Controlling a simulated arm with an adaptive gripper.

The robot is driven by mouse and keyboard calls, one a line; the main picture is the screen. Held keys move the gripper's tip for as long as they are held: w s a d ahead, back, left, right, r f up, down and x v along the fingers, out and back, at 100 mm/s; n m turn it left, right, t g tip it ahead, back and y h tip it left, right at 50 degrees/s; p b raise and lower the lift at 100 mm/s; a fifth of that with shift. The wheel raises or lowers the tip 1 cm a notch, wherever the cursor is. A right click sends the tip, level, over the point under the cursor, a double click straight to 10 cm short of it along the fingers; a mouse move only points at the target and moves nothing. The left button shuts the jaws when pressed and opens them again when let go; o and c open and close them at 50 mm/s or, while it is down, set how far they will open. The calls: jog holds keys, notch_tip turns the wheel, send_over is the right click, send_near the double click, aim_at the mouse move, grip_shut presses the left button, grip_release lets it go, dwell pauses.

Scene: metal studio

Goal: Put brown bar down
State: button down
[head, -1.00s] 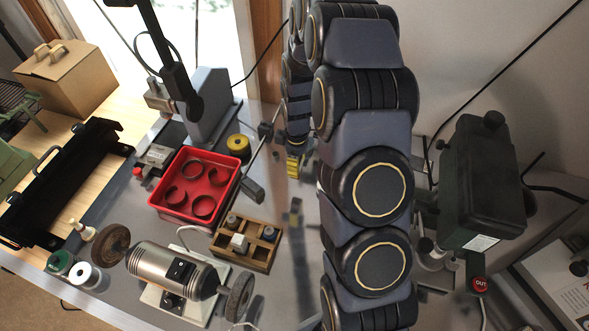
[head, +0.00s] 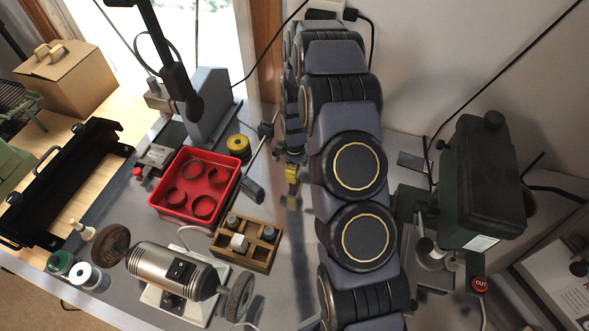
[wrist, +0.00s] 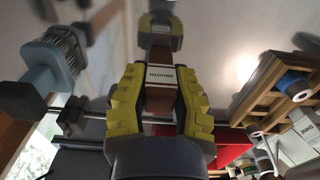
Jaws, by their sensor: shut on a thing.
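My gripper (head: 291,174), with yellow fingers, is just above the grey metal table (head: 268,295), to the right of the red tray. In the head view the bar is too small to make out. Whether it touches the table I cannot tell.
A red tray (head: 168,216) with round rings and a wooden holder (head: 262,262) stand to the left. A yellow spool (head: 238,146) is behind. A bench grinder (head: 165,268) is at front left, a dark green machine (head: 480,190) at right. Some bare table lies around my gripper.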

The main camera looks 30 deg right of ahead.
jog(key=c, duration=1)
grip_release()
jog(key=shift+c, duration=0.2)
jog(key=shift+r, duration=0.1)
notch_tip(320, 180, up, 12)
jog(key=shift+f, duration=0.1)
jog(key=s+a+r+m, duration=0.3)
jog(key=s+a+r, duration=0.4)
jog(key=s+r, duration=0.25)
jog(key=s+a+r+m+g, duration=0.1)
jog(key=s+a+r+m, duration=0.1)
jog(key=s, duration=0.7)
jog(key=s+a+r+m, duration=0.3)
jog(key=s+r+m, duration=0.1)
jog(key=s, duration=0.5)
jog(key=shift+r+g, duration=0.25)
jog(key=shift+g, duration=0.15)
jog(key=shift+s, duration=0.1)
